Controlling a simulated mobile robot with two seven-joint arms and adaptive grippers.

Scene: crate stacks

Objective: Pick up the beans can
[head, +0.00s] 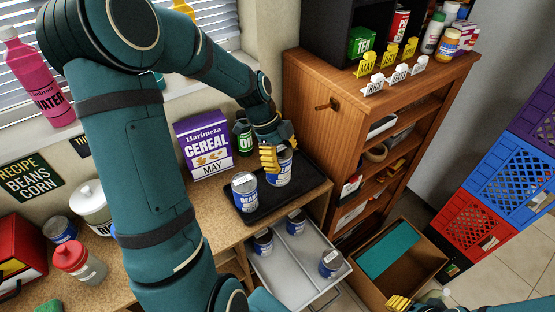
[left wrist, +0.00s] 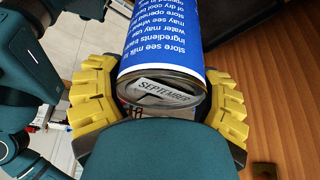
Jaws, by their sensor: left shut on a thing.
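My left gripper (head: 270,157) is shut on a blue can (head: 281,174) at the back of the black tray (head: 262,216). Its label seems to read beans. In the left wrist view the yellow fingers (left wrist: 157,112) sit on both sides of this blue can (left wrist: 162,45), whose end reads "SEPTEMBER". I cannot tell whether it touches the tray. A second blue beans can (head: 245,191) stands upright on the tray, to the left. My right gripper (head: 399,303) shows only partly at the bottom edge; its opening is unclear.
Below the tray, an open drawer (head: 290,258) holds several blue cans. A purple cereal box (head: 204,145) and a green can (head: 244,141) stand behind. A wooden shelf (head: 312,103) rises to the right. An open brown box (head: 425,250) and coloured crates (head: 470,226) stand right.

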